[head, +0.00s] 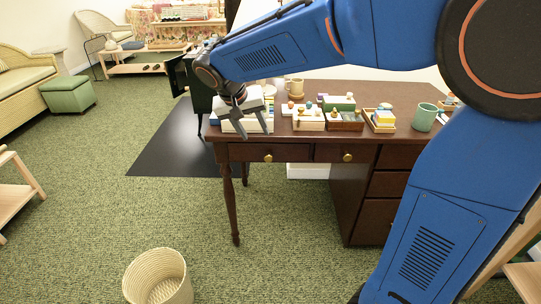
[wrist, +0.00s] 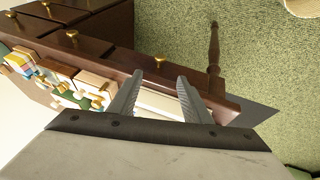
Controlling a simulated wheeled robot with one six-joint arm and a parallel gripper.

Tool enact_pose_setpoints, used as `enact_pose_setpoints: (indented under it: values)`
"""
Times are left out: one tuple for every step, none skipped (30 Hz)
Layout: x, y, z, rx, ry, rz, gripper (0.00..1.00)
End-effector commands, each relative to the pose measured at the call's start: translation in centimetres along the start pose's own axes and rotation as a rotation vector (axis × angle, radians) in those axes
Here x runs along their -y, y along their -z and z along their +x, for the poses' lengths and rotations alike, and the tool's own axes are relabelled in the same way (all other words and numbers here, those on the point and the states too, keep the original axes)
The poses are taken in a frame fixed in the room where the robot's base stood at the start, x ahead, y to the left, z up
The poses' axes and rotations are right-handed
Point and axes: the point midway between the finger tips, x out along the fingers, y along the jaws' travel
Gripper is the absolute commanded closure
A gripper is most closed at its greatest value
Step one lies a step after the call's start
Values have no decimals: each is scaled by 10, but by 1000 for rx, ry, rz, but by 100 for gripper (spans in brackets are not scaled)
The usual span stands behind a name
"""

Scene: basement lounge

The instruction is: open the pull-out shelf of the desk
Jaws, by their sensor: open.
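The dark brown desk (head: 385,95) stands ahead in the head view. Its front has two drawer fronts side by side under the top, with brass knobs (head: 268,158) (head: 348,158), and a stack of drawers at the right. All fronts look closed; I cannot tell which is the pull-out shelf. My gripper (head: 254,131) is open over the desk's front left edge, above the left drawer front, and seems to hold nothing. In the wrist view its two fingers (wrist: 160,76) point toward the desk edge, near a brass knob (wrist: 160,62).
A pale box (head: 230,126) lies on the desktop behind my fingers. Small boxes with coloured pieces (head: 308,118), a mug (head: 295,87) and a green cup (head: 424,117) stand along the top. A woven basket (head: 158,278) stands on the carpet; the floor before the desk is clear.

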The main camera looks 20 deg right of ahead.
Motion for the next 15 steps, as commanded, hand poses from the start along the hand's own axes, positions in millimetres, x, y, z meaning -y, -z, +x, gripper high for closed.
enact_pose_setpoints:
  values:
    - [0, 0, 9, 3, -2, 0, 56]
    - [-1, -1, 15, 4, -3, 0, 56]
    - [-1, -1, 22, 4, -2, 0, 56]
    - [-1, -1, 27, 4, -2, 0, 56]
    - [-1, -1, 32, 4, -2, 0, 56]
    - [-1, -1, 39, 3, -1, 0, 56]
    - [-1, -1, 45, 4, -2, -1, 56]
    - [-1, -1, 50, 4, -2, -1, 56]
    - [-1, 0, 57, 3, -2, -1, 56]
    - [-1, -1, 62, 4, -3, -1, 56]
    - [-1, -1, 68, 3, -2, -1, 56]
    - [-1, -1, 75, 4, -2, -1, 56]
    - [-1, -1, 80, 4, -2, -1, 56]
    - [-1, -1, 85, 4, -1, 0, 56]
    - [-1, -1, 92, 4, -2, 0, 56]
